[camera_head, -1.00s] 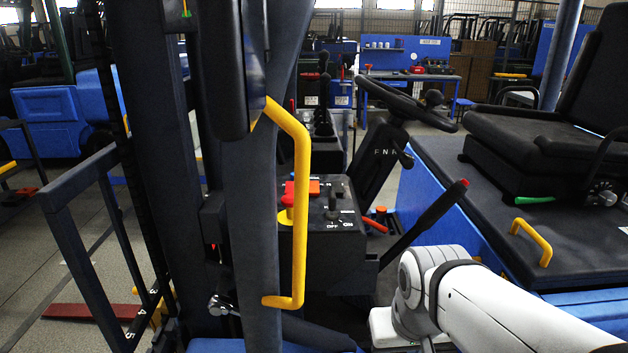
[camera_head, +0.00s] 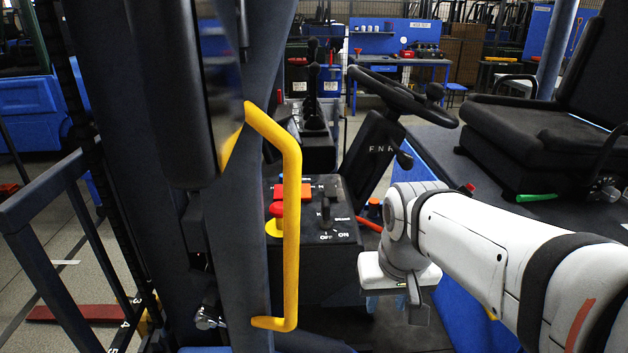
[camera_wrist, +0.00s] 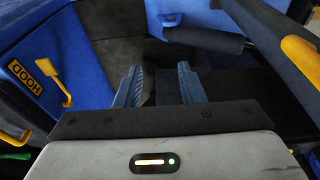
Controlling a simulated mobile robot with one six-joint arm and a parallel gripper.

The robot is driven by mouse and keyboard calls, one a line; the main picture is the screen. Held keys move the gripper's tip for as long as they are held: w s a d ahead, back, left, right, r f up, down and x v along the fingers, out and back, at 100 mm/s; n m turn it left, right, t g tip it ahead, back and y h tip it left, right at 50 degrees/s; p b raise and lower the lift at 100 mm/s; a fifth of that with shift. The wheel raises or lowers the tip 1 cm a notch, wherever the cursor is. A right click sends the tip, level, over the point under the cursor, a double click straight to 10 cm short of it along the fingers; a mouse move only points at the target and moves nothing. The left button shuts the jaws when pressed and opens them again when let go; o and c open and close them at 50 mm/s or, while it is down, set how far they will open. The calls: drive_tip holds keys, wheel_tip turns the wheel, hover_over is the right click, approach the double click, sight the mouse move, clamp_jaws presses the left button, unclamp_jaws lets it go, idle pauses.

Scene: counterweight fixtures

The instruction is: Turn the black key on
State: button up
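The black key (camera_head: 326,212) stands upright on the dark control panel (camera_head: 345,222) of the vehicle, behind the OFF and ON labels. Its exact turn angle is hard to tell, and it does not clearly show in the wrist view. My gripper (camera_head: 417,306) is to the right of the panel and lower than the key, apart from it. In the wrist view my gripper (camera_wrist: 160,88) has its two blue-grey fingers spread, with nothing between them.
A yellow grab bar (camera_head: 291,220) stands just left of the key. A red button on yellow (camera_head: 276,212) and a red block (camera_head: 292,191) share the panel. The steering wheel (camera_head: 400,98) is above and behind. The wrist view shows a blue HOOD panel (camera_wrist: 28,80).

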drive_tip(key=w+a+r+p, duration=0.3)
drive_tip(key=w+r, duration=0.4)
drive_tip(key=r, duration=0.1)
wheel_tip(320, 180, up, 9)
drive_tip(key=g+p, duration=0.2)
drive_tip(key=p, duration=0.1)
hover_over(326, 202)
drive_tip(key=shift+f, duration=0.2)
drive_tip(key=shift+w+f, duration=0.1)
drive_tip(key=shift+f, duration=3.7)
clamp_jaws()
